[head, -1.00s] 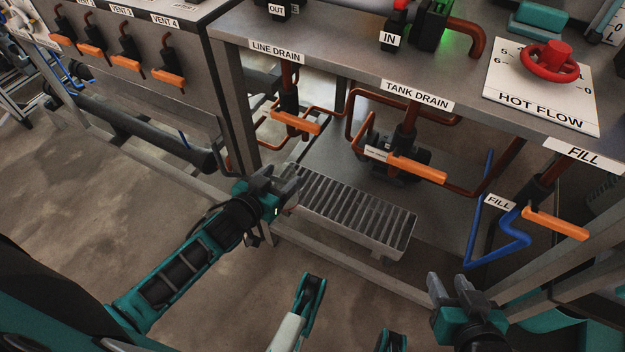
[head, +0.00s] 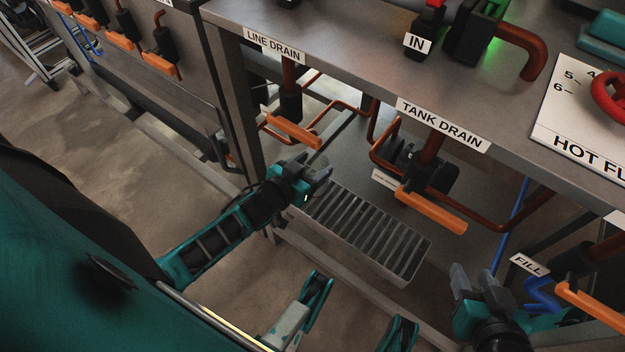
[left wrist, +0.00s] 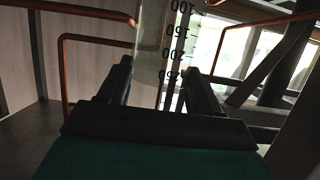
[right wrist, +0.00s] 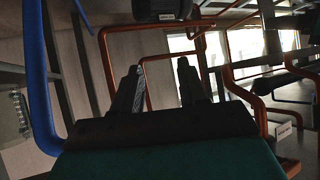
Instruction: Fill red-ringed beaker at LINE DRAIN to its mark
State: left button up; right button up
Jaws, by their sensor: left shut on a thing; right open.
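My left gripper (head: 320,170) is shut on a clear beaker (left wrist: 168,50) with a printed scale, seen between the fingers in the left wrist view. The beaker's red ring, its mark and any liquid cannot be made out, and I cannot make the beaker out in the head view. The gripper is at the left end of the grated tray, below and slightly right of the orange LINE DRAIN handle (head: 295,131). The LINE DRAIN label (head: 274,45) is on the bench edge above. My right gripper (head: 468,275) is open and empty, right of the tray.
The grated tray (head: 408,270) lies under the bench edge. The orange TANK DRAIN handle (head: 432,212) hangs right of the LINE DRAIN handle, with copper pipes around both. The FILL handle (head: 592,303) and a blue pipe (right wrist: 37,80) are near my right gripper.

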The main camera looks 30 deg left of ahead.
pick_arm(q)
jog(key=shift+f, duration=0.45)
notch_tip(320, 180, down, 3)
jog(key=shift+r+b, duration=0.2)
jog(key=shift+b, duration=0.85)
jog(key=shift+f, duration=0.2)
jog(key=shift+r, duration=0.1)
jog(key=o, duration=1.3)
jog(key=shift+o, duration=0.2)
pick_arm(e)
jog(key=shift+w+a+f, duration=0.25)
jog(key=shift+w+a, duration=0.15)
jog(key=shift+w, duration=0.05)
